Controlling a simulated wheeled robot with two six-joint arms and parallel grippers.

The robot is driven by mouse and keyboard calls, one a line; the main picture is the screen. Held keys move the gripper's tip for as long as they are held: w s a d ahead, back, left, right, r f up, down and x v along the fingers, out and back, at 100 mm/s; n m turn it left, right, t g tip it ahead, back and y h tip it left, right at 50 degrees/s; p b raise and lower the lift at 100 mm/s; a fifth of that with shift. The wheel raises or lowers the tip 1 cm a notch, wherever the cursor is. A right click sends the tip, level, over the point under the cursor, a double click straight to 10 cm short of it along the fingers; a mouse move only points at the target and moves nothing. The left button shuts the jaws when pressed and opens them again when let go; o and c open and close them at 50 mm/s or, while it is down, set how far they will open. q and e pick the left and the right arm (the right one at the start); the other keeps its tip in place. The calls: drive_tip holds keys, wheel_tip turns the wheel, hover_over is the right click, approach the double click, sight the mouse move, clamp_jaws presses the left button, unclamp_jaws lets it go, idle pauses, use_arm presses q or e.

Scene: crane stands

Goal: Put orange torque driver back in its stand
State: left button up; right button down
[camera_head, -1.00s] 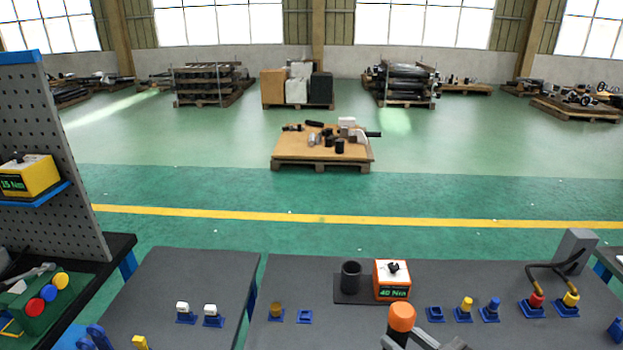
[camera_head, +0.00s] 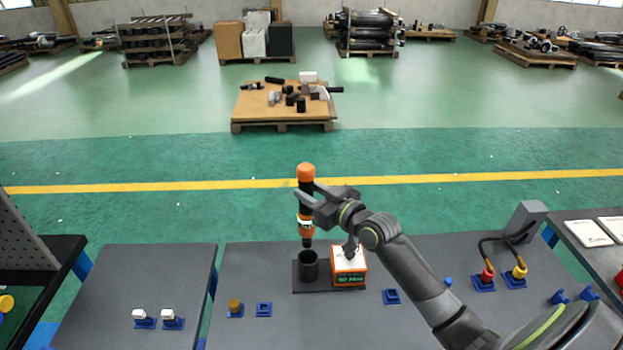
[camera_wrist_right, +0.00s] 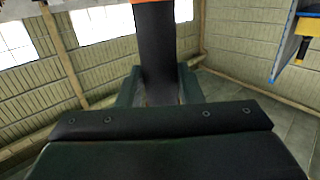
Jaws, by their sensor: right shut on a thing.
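The orange and black torque driver (camera_head: 306,225) is upright in the head view, held by my right gripper (camera_head: 308,194). The gripper is shut around its dark upper part, below the orange cap. The driver's lower tip is just above the black cup of the stand (camera_head: 308,266); I cannot tell whether it is exactly centred over the opening. In the right wrist view the driver's dark shaft (camera_wrist_right: 156,50) stands between the fingers, with a bit of orange at the top. My left gripper is not in view.
An orange and white box with a green display (camera_head: 349,268) stands right beside the cup on the same dark base. Small blue holders (camera_head: 264,309) sit along the bench. A grey block with hooked cables (camera_head: 525,222) stands to the right.

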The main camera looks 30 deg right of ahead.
drive_tip(key=shift+w+d+r, duration=0.3)
drive_tip(key=shift+w+d, duration=0.05)
drive_tip(key=shift+w, duration=0.15)
drive_tip(key=shift+s, duration=0.1)
drive_tip(key=shift+f+b, duration=0.7)
drive_tip(key=shift+b, duration=0.1)
drive_tip(key=shift+f+b, duration=2.1)
drive_tip(key=shift+f, duration=0.25)
